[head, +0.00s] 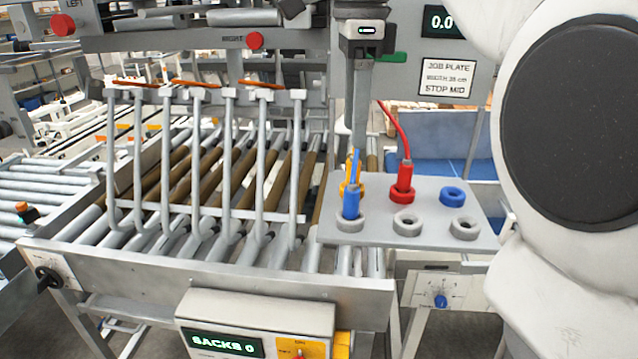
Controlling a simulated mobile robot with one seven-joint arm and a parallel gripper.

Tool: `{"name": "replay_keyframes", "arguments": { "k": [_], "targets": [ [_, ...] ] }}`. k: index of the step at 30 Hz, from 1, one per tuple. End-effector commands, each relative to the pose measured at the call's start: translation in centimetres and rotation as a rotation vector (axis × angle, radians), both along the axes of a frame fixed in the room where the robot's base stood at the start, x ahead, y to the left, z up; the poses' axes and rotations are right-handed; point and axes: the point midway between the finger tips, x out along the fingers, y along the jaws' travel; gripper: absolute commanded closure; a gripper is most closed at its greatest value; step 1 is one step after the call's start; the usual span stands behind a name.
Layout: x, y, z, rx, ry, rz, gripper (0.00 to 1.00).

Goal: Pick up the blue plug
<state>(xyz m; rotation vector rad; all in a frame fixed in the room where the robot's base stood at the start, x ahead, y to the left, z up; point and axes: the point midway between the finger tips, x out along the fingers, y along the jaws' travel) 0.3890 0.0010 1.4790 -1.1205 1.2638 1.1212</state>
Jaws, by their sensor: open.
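The blue plug (351,203) stands upright in a grey ring socket (350,223) at the front left of the grey socket plate (430,193). A blue lead rises from its top. My gripper (358,146) points down from above, with its tips close over the blue plug and its lead. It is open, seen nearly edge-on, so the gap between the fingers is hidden. It holds nothing that I can see. An orange-yellow plug (347,187) stands just behind the blue plug, partly hidden by it. An empty blue ring socket (453,196) is at the back right.
A red plug (403,178) with a red lead stands in the back middle socket. Two grey sockets (407,222) at the front are empty. Upright metal bars (229,160) over a roller conveyor stand left of the plate. A sign panel (447,78) is behind.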

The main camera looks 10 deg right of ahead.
Motion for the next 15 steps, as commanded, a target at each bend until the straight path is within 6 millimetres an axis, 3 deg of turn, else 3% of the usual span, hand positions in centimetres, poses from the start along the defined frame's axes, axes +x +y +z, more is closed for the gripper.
{"name": "replay_keyframes", "arguments": {
  "k": [9, 15],
  "targets": [
    [-0.1, 0.0, -5.5, 0.0, 0.002, 0.001, 0.34],
    [-0.1, 0.0, -7.0, 0.0, 0.0, 0.001, 0.34]
  ]
}}
